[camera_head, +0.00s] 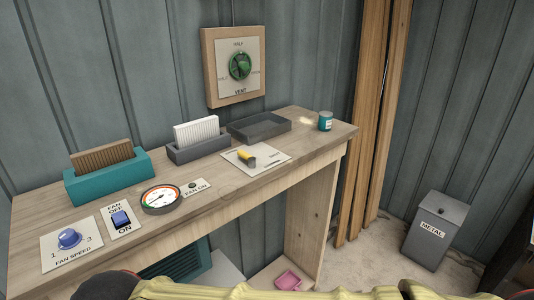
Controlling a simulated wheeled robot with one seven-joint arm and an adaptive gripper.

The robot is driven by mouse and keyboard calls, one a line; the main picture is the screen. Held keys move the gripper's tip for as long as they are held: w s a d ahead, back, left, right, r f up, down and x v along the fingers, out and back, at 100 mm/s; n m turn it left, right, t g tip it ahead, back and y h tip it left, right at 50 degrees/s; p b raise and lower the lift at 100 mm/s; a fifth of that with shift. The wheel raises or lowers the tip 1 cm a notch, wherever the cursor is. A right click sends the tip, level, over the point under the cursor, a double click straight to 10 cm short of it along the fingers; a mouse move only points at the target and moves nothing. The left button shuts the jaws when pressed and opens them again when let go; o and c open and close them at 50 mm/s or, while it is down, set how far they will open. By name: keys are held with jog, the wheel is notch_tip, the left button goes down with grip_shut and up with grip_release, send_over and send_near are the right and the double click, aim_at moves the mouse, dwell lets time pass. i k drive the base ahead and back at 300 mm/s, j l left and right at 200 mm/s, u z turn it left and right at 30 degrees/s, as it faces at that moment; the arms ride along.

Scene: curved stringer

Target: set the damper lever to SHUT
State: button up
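A pale plate (270,158) lies near the front edge of the bench, right of centre. My gripper is not in view; yellowish parts of my arm cross the bottom edge.
On the wooden bench (325,128) are a blue FAN SPEED knob (69,238), a blue fan switch (121,219), a gauge (161,198), two filter holders, a dark tray (259,127) and a small can (325,121). A METAL bin (436,229) stands on the floor at right.

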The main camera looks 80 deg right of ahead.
aim_at(251, 160)
jog(key=k+z, duration=0.15)
jog(key=z, duration=2.15)
